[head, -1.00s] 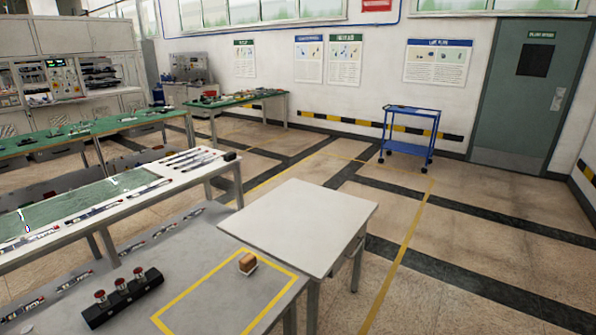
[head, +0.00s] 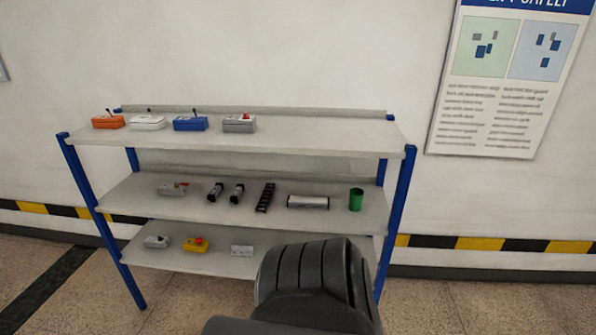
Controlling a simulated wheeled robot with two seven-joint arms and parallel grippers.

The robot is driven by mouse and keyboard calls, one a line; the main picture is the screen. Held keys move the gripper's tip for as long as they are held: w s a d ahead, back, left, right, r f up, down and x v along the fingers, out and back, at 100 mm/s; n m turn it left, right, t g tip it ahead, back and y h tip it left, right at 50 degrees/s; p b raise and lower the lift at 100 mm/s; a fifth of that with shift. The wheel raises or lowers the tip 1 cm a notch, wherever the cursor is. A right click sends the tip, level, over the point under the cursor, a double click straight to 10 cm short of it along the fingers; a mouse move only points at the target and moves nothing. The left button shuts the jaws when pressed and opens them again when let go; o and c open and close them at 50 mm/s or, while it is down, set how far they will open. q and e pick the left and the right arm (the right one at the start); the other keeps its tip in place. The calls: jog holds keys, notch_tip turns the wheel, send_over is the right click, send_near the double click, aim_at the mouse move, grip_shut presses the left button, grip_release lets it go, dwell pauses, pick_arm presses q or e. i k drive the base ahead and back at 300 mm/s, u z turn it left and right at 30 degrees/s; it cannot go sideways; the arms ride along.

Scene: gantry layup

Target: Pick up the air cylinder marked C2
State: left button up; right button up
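Air cylinder candidates lie on the middle shelf (head: 130,195) of a blue-framed rack in the head view. A silver cylinder with dark ends (head: 308,202) lies lengthwise toward the right. Two small dark-and-silver cylinder-like parts, a left one (head: 215,192) and a right one (head: 237,194), lie side by side at left of centre. No marking is legible, so I cannot tell which is C2. Neither gripper shows. A dark ribbed part of my own arm rises at the bottom centre and covers part of the lower shelf.
The middle shelf also holds a grey part with red (head: 172,189), a black ribbed strip (head: 265,197) and a green cup (head: 356,199). Several control boxes (head: 190,123) stand on the top shelf (head: 310,140). Smaller boxes (head: 195,244) sit on the lower shelf (head: 160,258). A wall stands behind.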

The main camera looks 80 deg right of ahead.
aim_at(240, 187)
jog(key=z, duration=2.6)
jog(key=i, duration=1.4)
jog(key=z, duration=0.35)
